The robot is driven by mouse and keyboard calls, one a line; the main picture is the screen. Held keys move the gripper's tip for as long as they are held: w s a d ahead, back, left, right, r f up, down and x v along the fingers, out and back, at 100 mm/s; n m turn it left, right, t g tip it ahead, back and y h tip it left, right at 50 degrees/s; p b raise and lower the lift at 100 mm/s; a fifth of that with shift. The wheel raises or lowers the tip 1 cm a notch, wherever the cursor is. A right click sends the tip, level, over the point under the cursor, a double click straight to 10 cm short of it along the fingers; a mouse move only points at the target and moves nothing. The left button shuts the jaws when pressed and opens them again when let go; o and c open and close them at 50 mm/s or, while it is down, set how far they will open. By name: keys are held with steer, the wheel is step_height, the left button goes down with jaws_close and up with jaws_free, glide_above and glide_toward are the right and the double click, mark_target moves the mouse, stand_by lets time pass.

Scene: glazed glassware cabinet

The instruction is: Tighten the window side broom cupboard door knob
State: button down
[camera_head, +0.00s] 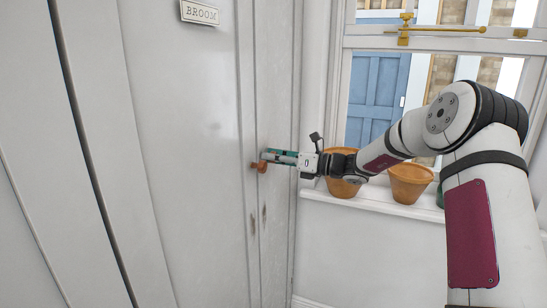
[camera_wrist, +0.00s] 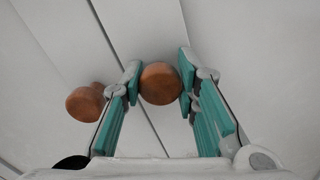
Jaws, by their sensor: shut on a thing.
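The white broom cupboard has two narrow-seamed doors with a round orange-brown wooden knob on each. The window side door knob (camera_head: 262,168) is on the right door, nearer the window. My gripper (camera_head: 267,158) reaches it from the right. In the wrist view this knob (camera_wrist: 160,84) sits between the green finger pads of my gripper (camera_wrist: 159,76), which are shut on its two sides. The other knob (camera_wrist: 85,103) is free, to the left across the door seam. The knob's shank and base are hidden behind its head.
A BROOM sign (camera_head: 199,11) is high on the left door (camera_head: 185,120). On the right, a window sill (camera_head: 380,207) holds terracotta pots (camera_head: 408,184) close below my arm. Small keyhole-like marks (camera_head: 264,215) show below the knobs. The space before the left door is clear.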

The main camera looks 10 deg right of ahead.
steer(key=shift+f, duration=0.2)
stand_by(0.3)
steer(key=c, duration=1.2)
jaws_free()
steer(key=shift+r, duration=0.1)
steer(key=v, duration=1.2)
